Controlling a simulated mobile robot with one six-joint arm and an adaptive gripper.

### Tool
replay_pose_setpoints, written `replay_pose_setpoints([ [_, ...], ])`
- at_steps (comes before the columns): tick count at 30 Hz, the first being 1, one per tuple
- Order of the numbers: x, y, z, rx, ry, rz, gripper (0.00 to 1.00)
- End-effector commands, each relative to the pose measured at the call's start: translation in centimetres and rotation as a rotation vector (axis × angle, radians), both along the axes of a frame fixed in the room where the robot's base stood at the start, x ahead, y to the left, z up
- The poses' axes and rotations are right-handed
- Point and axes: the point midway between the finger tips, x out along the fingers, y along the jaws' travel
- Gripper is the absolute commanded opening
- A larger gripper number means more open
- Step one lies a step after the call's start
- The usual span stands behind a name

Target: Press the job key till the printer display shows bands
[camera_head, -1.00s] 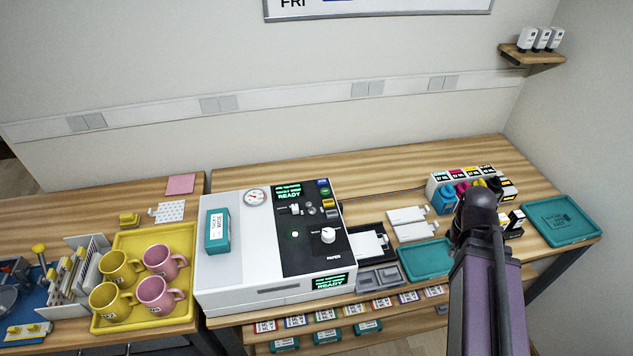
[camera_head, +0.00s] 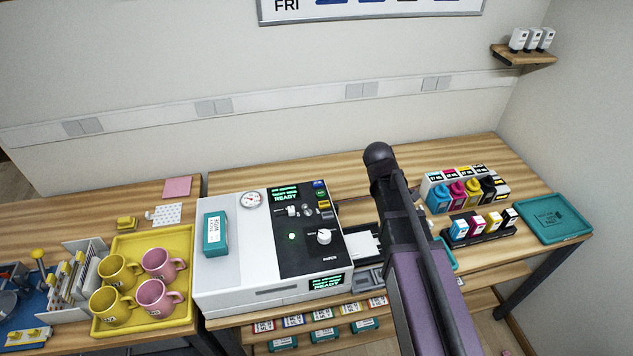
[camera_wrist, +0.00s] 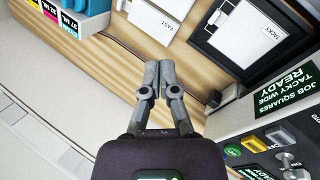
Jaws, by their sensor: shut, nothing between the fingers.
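The printer (camera_head: 220,277) is a white box with a black panel, left of my arm. Its upper display (camera_head: 285,194) and front display (camera_head: 326,282) show green text ending in READY. In the wrist view a display (camera_wrist: 285,90) reads JOB SQUARES TACKY WIDE READY. I cannot read which is the job key. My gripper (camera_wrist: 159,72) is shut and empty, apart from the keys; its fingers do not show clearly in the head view.
A teal box (camera_head: 215,235) lies on the printer. A yellow tray (camera_head: 185,237) with mugs stands left. Ink bottles (camera_head: 465,193), cartridges (camera_head: 477,227) and a teal tray (camera_head: 552,220) stand right. A paper tray (camera_wrist: 245,35) adjoins the printer. The table behind the printer is mostly clear.

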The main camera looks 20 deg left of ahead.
Motion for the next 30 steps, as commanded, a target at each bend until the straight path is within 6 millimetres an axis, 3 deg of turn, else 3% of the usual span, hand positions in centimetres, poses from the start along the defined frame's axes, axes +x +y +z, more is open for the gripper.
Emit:
replay_pose_setpoints([
  [1, 0.7, 1.6, 0.4, -0.023, -0.006, 0.049, 0.0],
  [9, 2.5, 8.5, 1.9, -0.157, -0.038, 0.304, 0.0],
  [21, 3.4, 19.5, 4.4, -0.366, -0.091, 0.658, 0.0],
  [25, 3.3, 22.1, 5.0, -0.418, -0.105, 0.739, 0.0],
  [30, 3.1, 24.0, 5.5, -0.458, -0.114, 0.797, 0.0],
])
